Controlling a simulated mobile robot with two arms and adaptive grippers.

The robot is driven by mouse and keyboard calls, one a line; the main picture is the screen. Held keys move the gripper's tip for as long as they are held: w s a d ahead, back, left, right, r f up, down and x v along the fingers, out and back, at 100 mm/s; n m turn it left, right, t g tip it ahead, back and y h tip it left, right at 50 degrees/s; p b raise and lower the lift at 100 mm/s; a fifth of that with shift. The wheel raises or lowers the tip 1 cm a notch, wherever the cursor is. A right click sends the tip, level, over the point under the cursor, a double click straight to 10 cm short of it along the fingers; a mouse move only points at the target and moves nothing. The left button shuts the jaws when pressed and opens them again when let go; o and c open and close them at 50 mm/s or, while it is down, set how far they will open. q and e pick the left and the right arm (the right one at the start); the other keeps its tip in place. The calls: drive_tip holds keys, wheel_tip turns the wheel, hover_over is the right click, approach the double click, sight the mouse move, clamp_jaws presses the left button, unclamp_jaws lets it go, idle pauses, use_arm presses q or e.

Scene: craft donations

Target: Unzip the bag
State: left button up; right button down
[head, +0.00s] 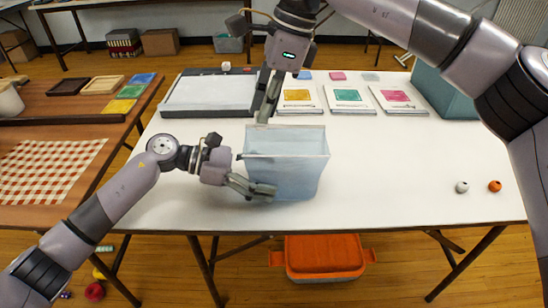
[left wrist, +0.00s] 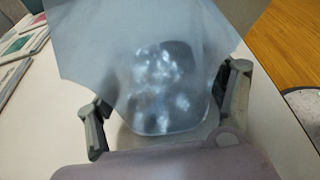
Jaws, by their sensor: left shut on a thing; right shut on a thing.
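The pale blue translucent bag (head: 292,165) stands upright on the white table, its top edge spread wide. My left gripper (head: 262,190) is shut on the bag's lower left part. In the left wrist view the bag (left wrist: 150,45) lies between the two fingers of my left gripper (left wrist: 165,115), with pale blotches showing on a dark rounded patch. My right gripper (head: 268,112) reaches down from above and is shut at the bag's top edge, left of its middle. Its fingertips hide what they pinch; I cannot make out a zip pull there.
The white table (head: 420,180) is clear right of the bag, except a white bead (head: 462,187) and an orange bead (head: 495,186). A grey-white board (head: 212,92) lies behind left. An orange container (head: 322,255) is below.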

use_arm(q)
drive_tip(key=shift+w, duration=0.1)
use_arm(e)
drive_tip(key=c, duration=1.5)
unclamp_jaws()
drive_tip(key=shift+f, duration=0.1)
drive_tip(key=shift+c, duration=0.2)
drive_tip(key=shift+c, duration=0.9)
drive_tip(key=shift+r, duration=3.55)
